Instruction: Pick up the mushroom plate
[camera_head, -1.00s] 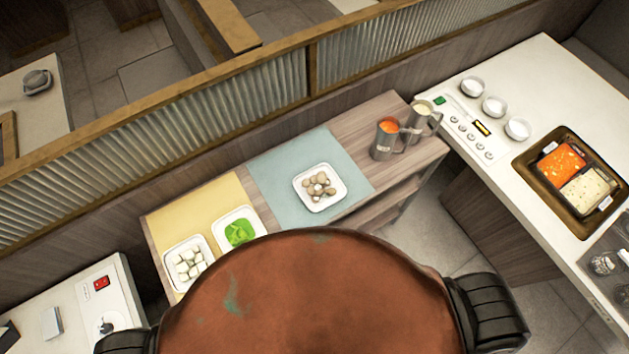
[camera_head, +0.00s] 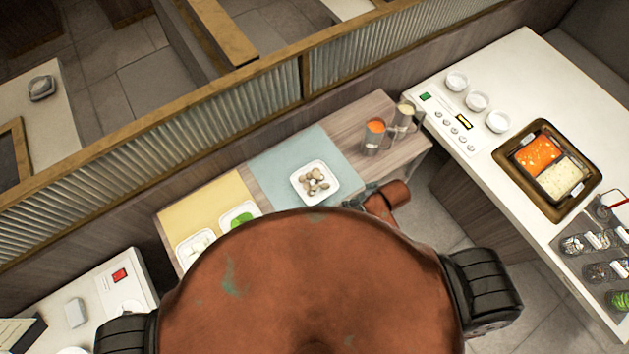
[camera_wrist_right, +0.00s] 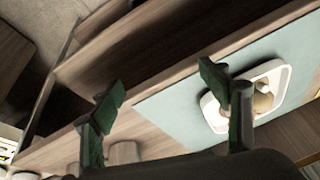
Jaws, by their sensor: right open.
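The mushroom plate (camera_head: 298,187), a white square dish with several brown mushrooms (camera_head: 314,181), sits on the blue-grey mat (camera_head: 275,166). It also shows in the right wrist view (camera_wrist_right: 284,78), partly behind one finger. My right gripper (camera_wrist_right: 160,88) is open, with dark green fingertips set apart and nothing between them. In the head view my right gripper (camera_head: 362,197) is at the front edge of the table, to the right of the plate and apart from it, partly hidden by my body. My left gripper is not in view.
A plate of white cubes (camera_head: 194,245) and a plate of greens (camera_head: 240,216) stand left on the yellow mat (camera_head: 200,212). Two metal jugs (camera_head: 374,140) stand at the table's right end. A ribbed glass partition (camera_head: 250,105) runs behind. A white counter (camera_head: 520,75) is at the right.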

